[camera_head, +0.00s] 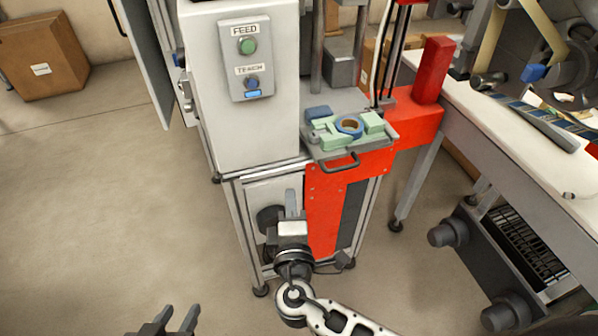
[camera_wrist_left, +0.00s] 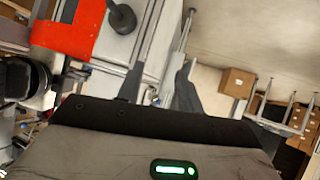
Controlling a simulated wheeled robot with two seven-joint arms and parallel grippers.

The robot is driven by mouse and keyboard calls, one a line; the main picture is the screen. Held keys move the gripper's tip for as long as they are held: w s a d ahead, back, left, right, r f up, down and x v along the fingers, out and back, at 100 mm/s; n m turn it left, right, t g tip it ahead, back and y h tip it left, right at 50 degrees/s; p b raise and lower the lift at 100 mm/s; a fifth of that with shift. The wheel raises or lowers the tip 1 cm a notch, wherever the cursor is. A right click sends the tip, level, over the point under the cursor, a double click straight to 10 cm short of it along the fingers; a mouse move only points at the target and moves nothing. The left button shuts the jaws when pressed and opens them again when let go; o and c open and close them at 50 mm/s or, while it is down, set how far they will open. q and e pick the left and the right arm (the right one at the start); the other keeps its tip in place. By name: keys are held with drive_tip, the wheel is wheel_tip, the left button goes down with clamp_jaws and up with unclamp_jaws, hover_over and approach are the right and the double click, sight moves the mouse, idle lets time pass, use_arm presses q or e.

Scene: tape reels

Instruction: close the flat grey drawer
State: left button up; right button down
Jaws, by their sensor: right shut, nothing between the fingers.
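The flat grey drawer (camera_head: 388,136) is at the top of the machine's red front, with a dark bar handle (camera_head: 340,165) on its front edge. It carries green and blue blocks and a ring-shaped part. It appears to stick out a little past the red front; how far is hard to tell. My right gripper (camera_head: 291,203) is shut and empty, below and left of the handle, in front of the pale lower panel and apart from the drawer. My left gripper (camera_head: 172,322) is open and empty low in the head view, far from the drawer.
A white cabinet (camera_head: 230,130) with FEED and TEACH buttons stands left of the drawer. A red post (camera_head: 433,70) and a long white bench (camera_head: 540,165) are to the right. A dark slotted unit (camera_head: 505,255) sits under the bench. The floor (camera_head: 110,200) on the left is clear.

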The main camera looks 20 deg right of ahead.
drive_tip(key=p+x, duration=0.1)
drive_tip(key=x, duration=0.8)
drive_tip(key=shift+w+r, duration=0.15)
drive_tip(key=shift+w, duration=0.1)
use_arm(q)
drive_tip(key=shift+s+a+r+p, duration=0.15)
drive_tip(key=shift+r+p, duration=0.2)
drive_tip(key=shift+p, duration=0.3)
use_arm(e)
drive_tip(key=shift+w+d, duration=0.2)
drive_tip(key=shift+d, duration=1.85)
drive_tip(key=shift+d, duration=0.1)
